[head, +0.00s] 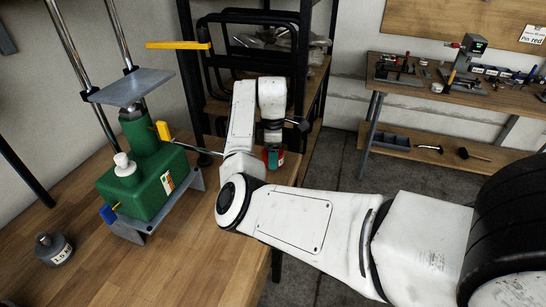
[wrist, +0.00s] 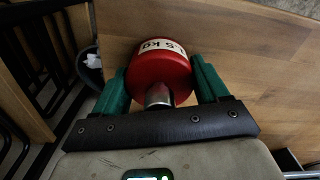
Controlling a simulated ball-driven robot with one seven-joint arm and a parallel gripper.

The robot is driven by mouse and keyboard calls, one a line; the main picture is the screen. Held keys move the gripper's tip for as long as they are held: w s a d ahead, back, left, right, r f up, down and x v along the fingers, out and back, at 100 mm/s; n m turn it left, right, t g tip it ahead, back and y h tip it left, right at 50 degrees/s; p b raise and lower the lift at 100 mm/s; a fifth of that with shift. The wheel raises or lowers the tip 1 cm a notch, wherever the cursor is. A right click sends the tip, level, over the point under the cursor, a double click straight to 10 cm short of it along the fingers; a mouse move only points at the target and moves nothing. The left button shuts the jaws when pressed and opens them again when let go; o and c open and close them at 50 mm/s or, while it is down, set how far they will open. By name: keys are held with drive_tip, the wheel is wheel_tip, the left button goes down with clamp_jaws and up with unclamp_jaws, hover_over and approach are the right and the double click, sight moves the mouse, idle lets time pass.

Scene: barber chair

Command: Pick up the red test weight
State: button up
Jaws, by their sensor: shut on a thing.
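The red test weight (wrist: 160,70) is a squat cylinder with a white label ending in "5 kg" and a short metal knob. In the wrist view it sits between the two green fingers of my gripper (wrist: 160,88), which are shut on its sides. In the head view only a small red part of the weight (head: 280,157) shows beside the green fingers of my gripper (head: 272,156), near the wooden bench's far right edge. My arm hides much of this area. I cannot tell whether the weight touches the bench.
A green press (head: 143,180) with a metal plate stands on the bench (head: 130,270) at left. A dark labelled weight (head: 53,250) stands at the bench's left. A black-framed shelf (head: 262,50) is behind my gripper. A tool table (head: 440,85) stands at back right. The bench front is clear.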

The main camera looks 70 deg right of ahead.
clamp_jaws()
drive_tip(key=shift+r, duration=0.15)
idle(0.4)
drive_tip(key=shift+w+r, duration=0.1)
